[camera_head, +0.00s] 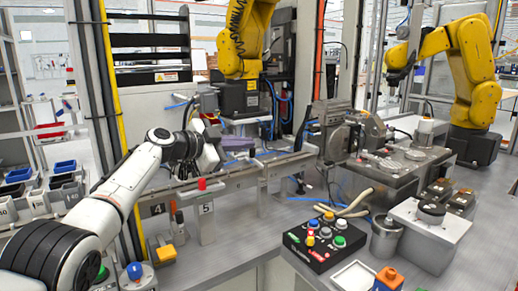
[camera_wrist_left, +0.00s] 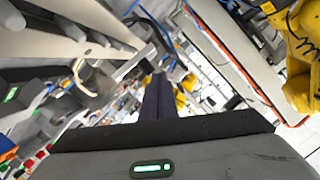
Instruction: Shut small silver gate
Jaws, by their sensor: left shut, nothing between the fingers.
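My left arm comes in from the left in the head view. Its gripper (camera_head: 240,143) is over the grey metal rail structure (camera_head: 272,167) in the middle. In the left wrist view the dark fingers (camera_wrist_left: 158,97) are together, with nothing seen between them. My right gripper is not in view.
A yellow robot arm (camera_head: 240,38) hangs behind the rail, and another (camera_head: 470,75) stands at the right. A black button box (camera_head: 323,240) and a metal cup (camera_head: 385,238) stand on the grey table.

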